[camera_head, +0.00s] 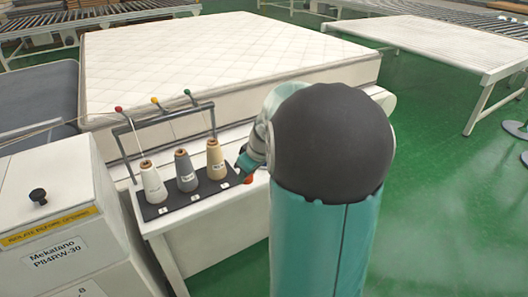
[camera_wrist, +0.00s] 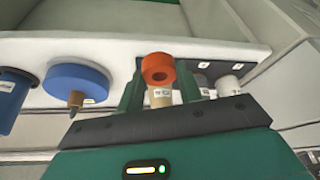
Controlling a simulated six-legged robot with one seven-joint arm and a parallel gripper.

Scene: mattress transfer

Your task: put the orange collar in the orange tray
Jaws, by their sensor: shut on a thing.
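The orange collar (camera_wrist: 158,67) is a thick ring with a hole, in the middle of the wrist view. My gripper (camera_wrist: 161,72) is shut on it, with one green finger at each side. A beige piece with a white label (camera_wrist: 160,97) shows just below the collar; I cannot tell whether they touch. In the head view, my gripper (camera_head: 246,172) is beside the yellow thread cone (camera_head: 215,158), and only a small orange part of the collar (camera_head: 249,180) shows past my arm. I see no orange tray in either view.
A black stand (camera_head: 167,207) on a white table holds the white (camera_head: 152,183), grey (camera_head: 186,171) and yellow cones under a thread frame. A mattress (camera_head: 215,50) lies behind. A white cabinet (camera_head: 50,205) stands left. A blue round piece (camera_wrist: 78,80) shows left in the wrist view.

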